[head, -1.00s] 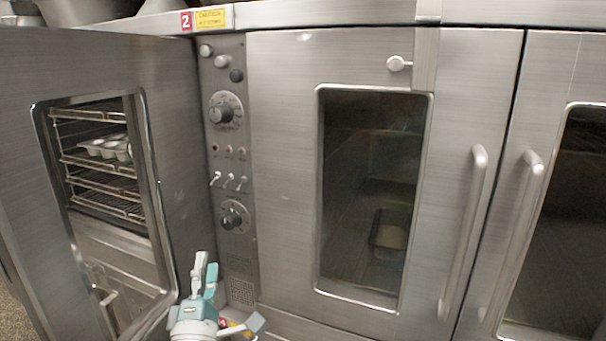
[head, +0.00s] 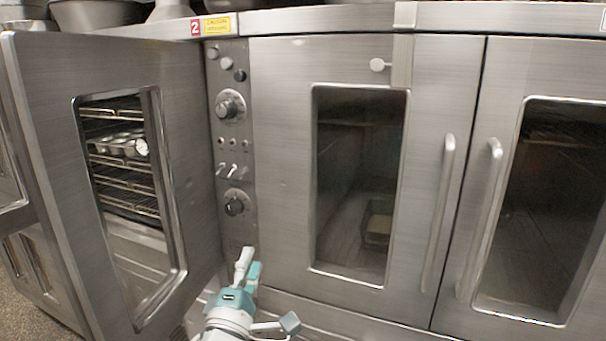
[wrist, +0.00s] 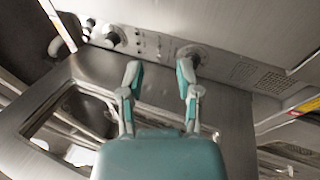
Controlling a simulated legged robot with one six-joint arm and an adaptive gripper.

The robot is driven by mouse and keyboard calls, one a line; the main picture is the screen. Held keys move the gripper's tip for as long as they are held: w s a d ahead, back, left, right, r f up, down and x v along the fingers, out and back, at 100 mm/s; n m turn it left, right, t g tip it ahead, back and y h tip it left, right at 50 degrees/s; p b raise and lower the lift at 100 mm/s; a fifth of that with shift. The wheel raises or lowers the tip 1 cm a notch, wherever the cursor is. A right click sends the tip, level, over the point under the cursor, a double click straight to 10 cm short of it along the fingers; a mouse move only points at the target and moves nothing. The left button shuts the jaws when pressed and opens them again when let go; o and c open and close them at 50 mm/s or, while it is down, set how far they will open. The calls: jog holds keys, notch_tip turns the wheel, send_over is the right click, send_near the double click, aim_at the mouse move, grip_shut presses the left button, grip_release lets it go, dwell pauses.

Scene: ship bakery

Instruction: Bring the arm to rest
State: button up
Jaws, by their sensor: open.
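My gripper (head: 248,268) is at the bottom centre-left of the head view, in front of the lower end of the oven's control panel. In the wrist view my gripper (wrist: 158,75) shows two teal and grey fingers spread apart with nothing between them. The fingers point toward the control panel (wrist: 150,42) and its knobs. From these views I cannot tell how far the fingertips are from the metal. My arm shows below the gripper at the bottom edge of the head view.
A steel oven door (head: 185,190) stands swung out on the left; racks and a muffin tin (head: 118,145) show through its window. Two closed doors (head: 285,150) (head: 472,190) with long handles are at centre and right. A tray (head: 378,225) sits behind the centre glass.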

jog(key=s+d+f+m+g+h, duration=0.3)
jog(key=d+m+g, duration=0.25)
jog(key=d, duration=0.65)
jog(key=s+d+f+m+g+h, duration=0.2)
jog(key=d+m+g+h, duration=0.2)
jog(key=d+g, duration=0.5)
jog(key=s+d+f+m+y, duration=0.1)
jog(key=s+f+m+y, duration=0.1)
jog(key=s+m+y, duration=0.2)
jog(key=s+d+f+m+g+y, duration=0.1)
jog(key=s+d+f+m+y, duration=0.1)
jog(key=s+y, duration=0.5)
jog(key=shift+s+f+m, duration=0.65)
jog(key=shift+s+m, duration=0.4)
jog(key=shift+s, duration=0.35)
jog(key=shift+d, duration=0.1)
